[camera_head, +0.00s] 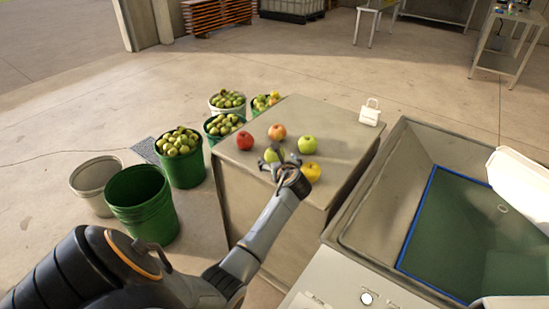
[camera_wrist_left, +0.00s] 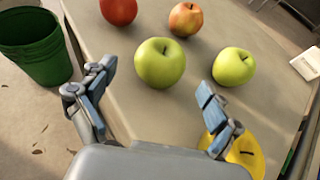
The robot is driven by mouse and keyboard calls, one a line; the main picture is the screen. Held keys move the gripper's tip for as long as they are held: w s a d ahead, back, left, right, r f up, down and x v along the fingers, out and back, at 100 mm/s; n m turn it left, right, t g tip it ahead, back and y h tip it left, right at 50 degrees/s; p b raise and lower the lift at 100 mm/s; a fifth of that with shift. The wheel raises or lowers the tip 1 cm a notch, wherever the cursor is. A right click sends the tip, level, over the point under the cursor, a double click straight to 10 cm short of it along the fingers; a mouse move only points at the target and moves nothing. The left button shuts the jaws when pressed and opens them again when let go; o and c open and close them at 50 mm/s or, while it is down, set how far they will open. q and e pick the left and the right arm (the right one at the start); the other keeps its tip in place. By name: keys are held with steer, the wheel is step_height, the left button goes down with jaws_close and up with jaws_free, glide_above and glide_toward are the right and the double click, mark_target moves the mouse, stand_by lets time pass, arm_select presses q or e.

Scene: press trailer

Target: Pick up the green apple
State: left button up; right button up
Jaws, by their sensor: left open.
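A green apple (camera_wrist_left: 160,62) stands on the grey box top just ahead of my left gripper (camera_wrist_left: 152,95), roughly centred between its open fingers and apart from them. In the head view this apple (camera_head: 271,155) is partly hidden by my left gripper (camera_head: 281,162). A second green apple (camera_head: 307,144) stands to the right; it also shows in the left wrist view (camera_wrist_left: 233,67). My right gripper is not in view.
A red apple (camera_head: 244,140), an orange-red apple (camera_head: 277,132) and a yellow apple (camera_head: 311,171) share the grey box top (camera_head: 335,125). The yellow one is close beside the right finger. Buckets of apples stand left; a metal basin (camera_head: 410,150) is right.

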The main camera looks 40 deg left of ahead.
mark_target(276, 158)
arm_select(q)
steer(key=shift+x, duration=1.25)
steer(key=shift+w+a+f, duration=0.15)
steer(key=shift+f, duration=0.05)
steer(key=c, duration=1.3)
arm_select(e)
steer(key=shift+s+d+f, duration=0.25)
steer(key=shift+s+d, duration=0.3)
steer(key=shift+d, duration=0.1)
arm_select(q)
steer(key=shift+r, duration=0.1)
